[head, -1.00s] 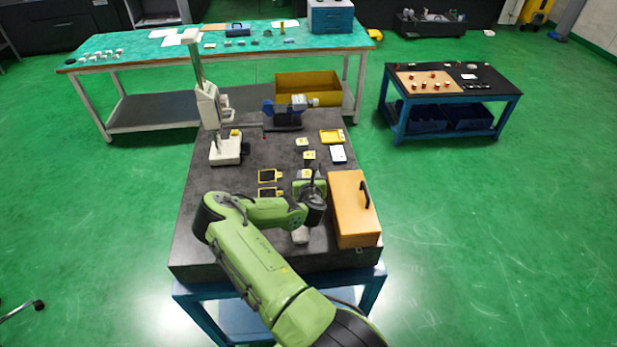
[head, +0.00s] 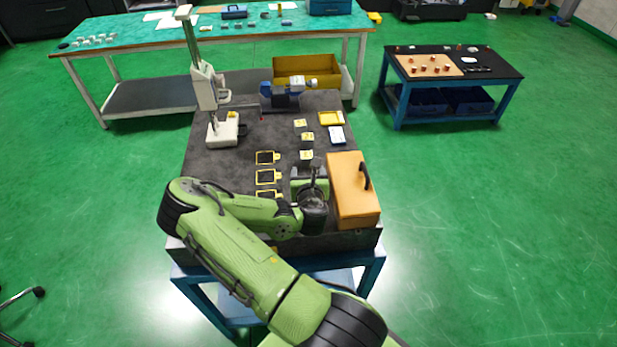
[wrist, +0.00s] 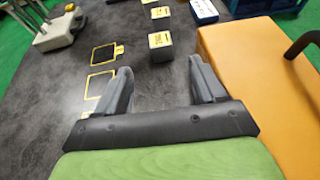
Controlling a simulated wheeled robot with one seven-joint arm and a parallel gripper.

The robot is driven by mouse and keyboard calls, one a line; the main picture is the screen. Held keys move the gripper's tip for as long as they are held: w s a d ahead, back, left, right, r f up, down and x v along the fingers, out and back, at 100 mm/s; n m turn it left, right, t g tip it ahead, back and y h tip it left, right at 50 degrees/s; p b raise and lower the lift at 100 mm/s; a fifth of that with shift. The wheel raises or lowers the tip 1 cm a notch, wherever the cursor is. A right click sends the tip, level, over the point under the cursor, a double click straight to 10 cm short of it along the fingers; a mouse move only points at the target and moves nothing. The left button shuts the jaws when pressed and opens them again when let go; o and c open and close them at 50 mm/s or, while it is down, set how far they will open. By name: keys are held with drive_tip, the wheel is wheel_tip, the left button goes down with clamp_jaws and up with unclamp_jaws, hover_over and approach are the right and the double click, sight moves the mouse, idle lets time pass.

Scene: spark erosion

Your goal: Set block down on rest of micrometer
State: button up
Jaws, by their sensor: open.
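The micrometer (head: 283,100), blue and grey, stands at the far edge of the dark plate (head: 230,165); I cannot make out its rest at this size. Several small grey blocks with yellow labels stand in a row right of the plate's middle: a near block (head: 306,156), a middle block (head: 308,137) and a far block (head: 300,123). The near block also shows in the wrist view (wrist: 160,47). My gripper (wrist: 160,76) is open and empty, short of the near block, its fingers apart on either side of bare plate. In the head view my arm partly hides it.
An orange case (head: 352,200) with a dark handle stands close on the right. Yellow-framed dark pads (head: 268,177) lie left of the blocks. A tall gauge stand (head: 204,88) is at the back left. A yellow tray (head: 331,118) and a white-topped item (head: 337,135) lie back right.

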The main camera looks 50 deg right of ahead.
drive_tip(key=shift+s+a+r, duration=0.1)
drive_tip(key=shift+s+a, duration=0.15)
drive_tip(key=shift+r+m, duration=0.3)
drive_tip(key=shift+m, duration=0.5)
drive_tip(key=s+a+r+m+g+y, duration=0.2)
drive_tip(key=s+a+r+m+y, duration=0.2)
drive_tip(key=a+r+m, duration=0.65)
drive_tip(key=s+a+r+m+g+y, duration=0.25)
drive_tip(key=a+r+m+y, duration=0.35)
drive_tip(key=a+m, duration=0.7)
drive_tip(key=s+a+r+m, duration=0.1)
drive_tip(key=s+a+r, duration=0.1)
drive_tip(key=s, duration=0.3)
drive_tip(key=s+a+r+m, duration=0.1)
drive_tip(key=s+a+r, duration=0.2)
drive_tip(key=s, duration=0.3)
drive_tip(key=shift+a, duration=0.4)
